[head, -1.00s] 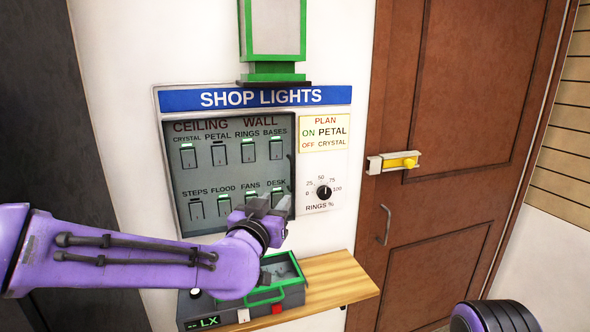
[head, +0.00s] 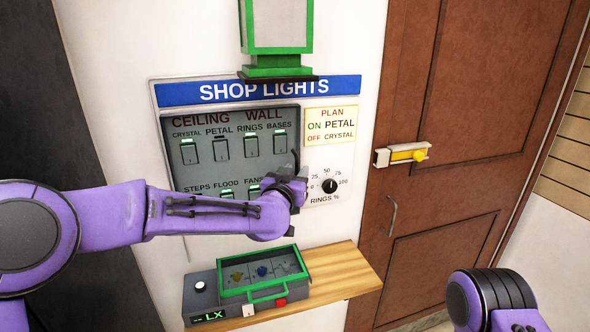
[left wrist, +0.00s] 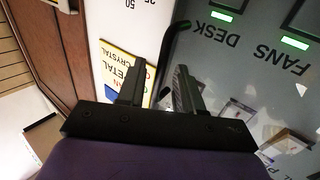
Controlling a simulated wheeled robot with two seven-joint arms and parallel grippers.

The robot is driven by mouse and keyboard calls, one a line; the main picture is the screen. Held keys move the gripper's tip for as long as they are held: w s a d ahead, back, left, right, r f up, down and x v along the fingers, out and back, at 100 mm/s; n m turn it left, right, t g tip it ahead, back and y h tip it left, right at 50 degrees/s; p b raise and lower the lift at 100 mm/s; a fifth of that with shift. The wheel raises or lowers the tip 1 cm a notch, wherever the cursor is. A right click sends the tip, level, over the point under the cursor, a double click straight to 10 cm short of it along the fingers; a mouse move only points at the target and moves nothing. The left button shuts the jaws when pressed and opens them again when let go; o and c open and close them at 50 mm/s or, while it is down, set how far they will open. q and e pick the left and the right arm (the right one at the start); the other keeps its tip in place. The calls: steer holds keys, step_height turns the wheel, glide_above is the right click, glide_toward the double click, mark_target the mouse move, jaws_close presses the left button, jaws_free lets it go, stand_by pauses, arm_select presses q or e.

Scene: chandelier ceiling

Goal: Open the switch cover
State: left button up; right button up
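The switch cover (head: 233,118) is a dark see-through sheet over the switches on the SHOP LIGHTS panel. It looks shut, lying against the panel. A thin black curved handle (left wrist: 167,62) runs along its edge in the left wrist view. My left gripper (head: 297,183) is at the cover's lower right edge, hiding some lower switches. In the left wrist view my left gripper (left wrist: 158,85) has its fingers apart, with the handle appearing between them. I cannot tell whether they touch it. My right gripper is out of view; only part of my right arm shows.
A dial (head: 329,186) and a yellow-edged sign (head: 330,124) sit right of the cover. Below is a wooden shelf (head: 345,272) with a green-lidded box (head: 203,300). A green-framed fixture (head: 277,68) is above. A brown door (head: 440,200) with a yellow latch (head: 418,155) is at right.

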arm_select(q)
steer(key=shift+s+r, duration=0.1)
steer(key=shift+s, duration=0.1)
steer(key=shift+c, duration=0.6)
jaws_close()
stand_by(0.5)
